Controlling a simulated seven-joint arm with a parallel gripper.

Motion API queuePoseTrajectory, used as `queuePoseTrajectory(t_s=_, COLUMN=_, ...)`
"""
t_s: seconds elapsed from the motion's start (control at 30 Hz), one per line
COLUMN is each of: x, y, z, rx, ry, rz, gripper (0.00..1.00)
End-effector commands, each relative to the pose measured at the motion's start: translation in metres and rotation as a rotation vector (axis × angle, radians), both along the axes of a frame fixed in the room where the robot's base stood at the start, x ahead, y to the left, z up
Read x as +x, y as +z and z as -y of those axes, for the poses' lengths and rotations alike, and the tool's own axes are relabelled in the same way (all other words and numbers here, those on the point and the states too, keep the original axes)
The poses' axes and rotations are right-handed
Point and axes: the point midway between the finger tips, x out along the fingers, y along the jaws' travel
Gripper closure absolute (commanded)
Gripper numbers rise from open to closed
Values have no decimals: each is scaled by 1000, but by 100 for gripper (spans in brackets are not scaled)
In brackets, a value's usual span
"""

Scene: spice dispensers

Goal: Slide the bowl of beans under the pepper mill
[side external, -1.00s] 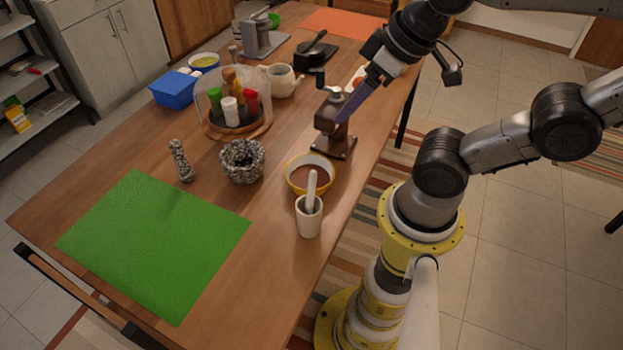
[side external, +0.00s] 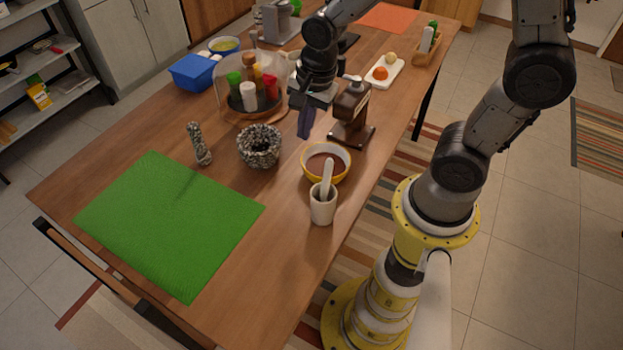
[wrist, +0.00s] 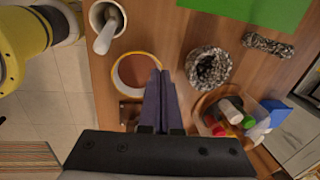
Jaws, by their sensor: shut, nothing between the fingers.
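The yellow-rimmed bowl (side external: 344,176) of brown contents sits on the table near its right edge. The brown pepper mill (side external: 352,104) with a side crank stands on a flat base just behind the bowl. The bowl is in front of that base, not under the mill. My gripper (side external: 304,134) is shut and empty, pointing down left of the mill and behind the bowl, apart from the mill in this view. In the wrist view the shut fingers (wrist: 160,76) overlap the edge of the bowl (wrist: 115,74); I cannot tell if they touch. The mill is mostly hidden there.
A white mortar with pestle (side external: 323,210) stands just in front of the bowl. A speckled stone bowl (side external: 260,160) is to its left. The green mat (side external: 170,225) is clear.

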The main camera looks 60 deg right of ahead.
Motion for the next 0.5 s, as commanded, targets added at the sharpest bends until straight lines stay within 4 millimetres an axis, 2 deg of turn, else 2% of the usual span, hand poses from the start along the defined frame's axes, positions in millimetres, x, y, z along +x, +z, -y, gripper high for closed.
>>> queuePoseTrajectory(t_s=0.03, x=-2, y=-20, z=-1, rx=0, ry=-7, rz=-57, gripper=100)
queuePoseTrajectory(t_s=0.1, x=-7, y=-38, z=-1, rx=-2, ry=-2, rz=-110, gripper=100)
queuePoseTrajectory(t_s=0.27, x=-16, y=-55, z=-2, rx=-5, ry=4, rz=-169, gripper=100)
queuePoseTrajectory(t_s=0.5, x=-18, y=-80, z=-2, rx=-5, ry=6, rz=-178, gripper=100)
